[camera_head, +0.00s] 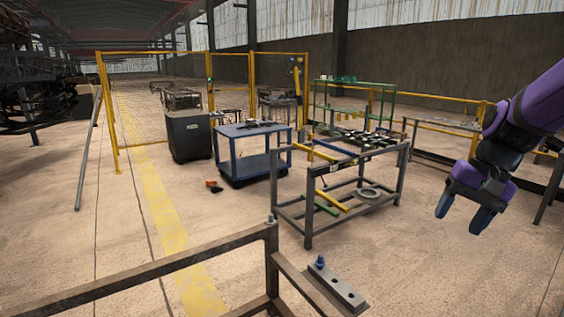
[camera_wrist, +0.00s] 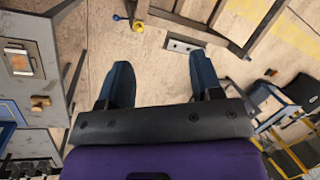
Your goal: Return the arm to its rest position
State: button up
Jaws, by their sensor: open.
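My purple arm reaches in from the right edge of the head view. My gripper (camera_head: 463,212) hangs at its end with two blue fingers, pointing down and held in the air over the floor, right of the grey metal rack. In the wrist view, my gripper (camera_wrist: 158,85) shows its two dark blue fingers wide apart with nothing between them. The fingers touch nothing that I can see.
A grey rack (camera_head: 309,217) stands left of my gripper. A rusty frame (camera_head: 150,268) with a metal plate (camera_head: 337,284) is in the foreground. A blue cart (camera_head: 250,133), a dark cabinet (camera_head: 188,136) and a green rack (camera_head: 393,100) stand farther back. Open floor lies below my gripper.

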jog(key=s+a+r+n+t+h, duration=0.1)
jog(key=s+r+n+t, duration=0.1)
jog(key=s+r, duration=0.2)
jog(key=s+a+r+n+t+h, duration=0.1)
jog(key=s+r+n+t+h, duration=0.1)
jog(key=s, duration=0.9)
jog(key=shift+s+a+r+n+t, duration=0.15)
jog(key=shift+a+r+n+t, duration=0.35)
jog(key=shift+r, duration=0.35)
